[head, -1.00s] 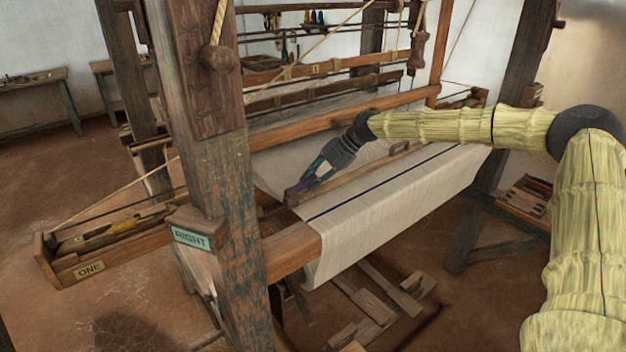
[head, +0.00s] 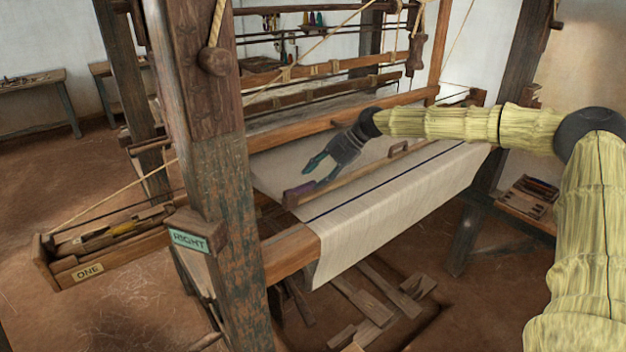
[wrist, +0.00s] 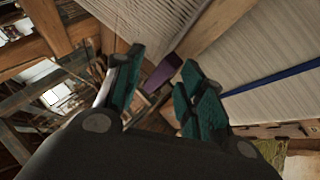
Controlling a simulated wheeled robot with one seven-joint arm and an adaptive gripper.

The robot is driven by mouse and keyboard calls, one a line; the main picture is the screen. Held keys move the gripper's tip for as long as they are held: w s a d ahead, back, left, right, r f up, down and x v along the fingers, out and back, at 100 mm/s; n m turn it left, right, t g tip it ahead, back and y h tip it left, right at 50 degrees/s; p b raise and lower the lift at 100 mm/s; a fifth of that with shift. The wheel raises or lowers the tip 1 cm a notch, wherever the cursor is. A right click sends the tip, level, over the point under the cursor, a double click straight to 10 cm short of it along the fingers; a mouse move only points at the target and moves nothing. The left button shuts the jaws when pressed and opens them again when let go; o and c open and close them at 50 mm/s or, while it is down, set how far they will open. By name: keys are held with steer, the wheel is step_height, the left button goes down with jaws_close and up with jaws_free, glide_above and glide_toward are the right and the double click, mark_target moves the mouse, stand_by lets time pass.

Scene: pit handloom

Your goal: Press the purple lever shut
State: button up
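The purple lever (head: 298,191) is at the near left end of a long wooden bar (head: 350,180) lying across the pale cloth. My gripper (head: 313,172) is open and empty, just above and behind the lever. In the wrist view my gripper (wrist: 160,62) has its two teal fingers spread apart. A small gap seems to separate the fingers from the lever. I cannot tell whether the lever lies fully flat against the bar.
A thick loom post (head: 215,180) with a RIGHT sign (head: 189,240) stands at the left of the cloth. A wooden box marked ONE (head: 88,272) sticks out at the left. The cloth beam (head: 290,250) runs in front. There is free air above the woven cloth (head: 400,195).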

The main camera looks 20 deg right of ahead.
steer(key=v, duration=0.9)
steer(key=shift+s+d+r, duration=0.2)
steer(key=shift+d+r, duration=0.05)
steer(key=shift+d, duration=0.05)
